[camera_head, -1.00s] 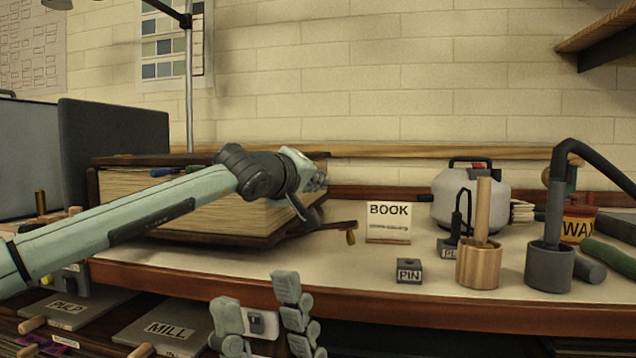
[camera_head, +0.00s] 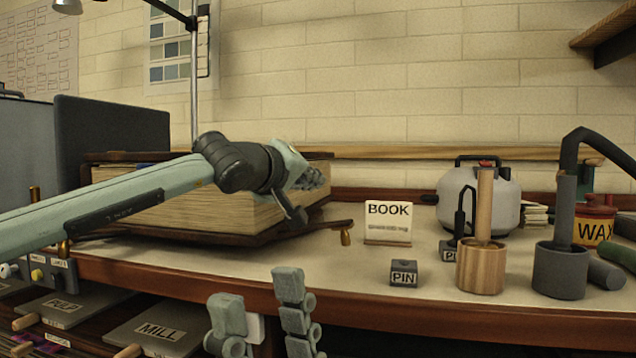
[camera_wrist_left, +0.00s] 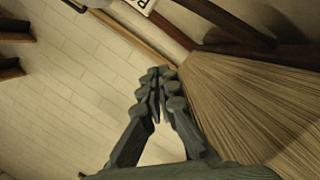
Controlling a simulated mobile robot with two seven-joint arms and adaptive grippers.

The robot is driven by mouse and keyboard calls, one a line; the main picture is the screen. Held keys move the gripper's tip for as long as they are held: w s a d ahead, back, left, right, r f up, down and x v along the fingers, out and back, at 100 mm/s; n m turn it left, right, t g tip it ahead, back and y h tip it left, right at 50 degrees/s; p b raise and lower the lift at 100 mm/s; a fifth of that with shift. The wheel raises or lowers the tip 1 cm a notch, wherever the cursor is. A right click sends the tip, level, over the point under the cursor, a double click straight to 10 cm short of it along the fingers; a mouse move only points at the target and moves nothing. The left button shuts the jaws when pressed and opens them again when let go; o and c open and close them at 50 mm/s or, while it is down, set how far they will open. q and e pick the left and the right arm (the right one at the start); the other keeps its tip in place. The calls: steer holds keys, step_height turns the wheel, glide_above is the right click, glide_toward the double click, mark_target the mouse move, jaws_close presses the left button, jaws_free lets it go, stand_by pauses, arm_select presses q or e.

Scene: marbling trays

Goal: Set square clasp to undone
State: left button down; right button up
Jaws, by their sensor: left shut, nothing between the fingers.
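A large thick book (camera_head: 225,213) with dark covers lies on the bench, its cream page edges facing me; the pages also fill the right of the left wrist view (camera_wrist_left: 255,105). A dark strap with a brass end (camera_head: 346,236) sticks out from its lower right corner. I cannot tell whether this is the square clasp; no square shape shows clearly. My left gripper (camera_head: 312,180) is shut and empty, in front of the book's right end. In the left wrist view its fingertips (camera_wrist_left: 160,78) meet beside the pages.
A BOOK sign (camera_head: 388,235), a PIN block (camera_head: 404,274), a wooden cup (camera_head: 481,268), a dark cup (camera_head: 560,272), a white canister (camera_head: 490,195) and a WAX tin (camera_head: 594,232) stand to the right. Drawers labelled MILL (camera_head: 158,332) and PULP are below.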

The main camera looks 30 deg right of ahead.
arm_select(q)
steer(key=shift+a, duration=0.1)
steer(key=v, duration=1.2)
steer(key=shift+a, duration=0.1)
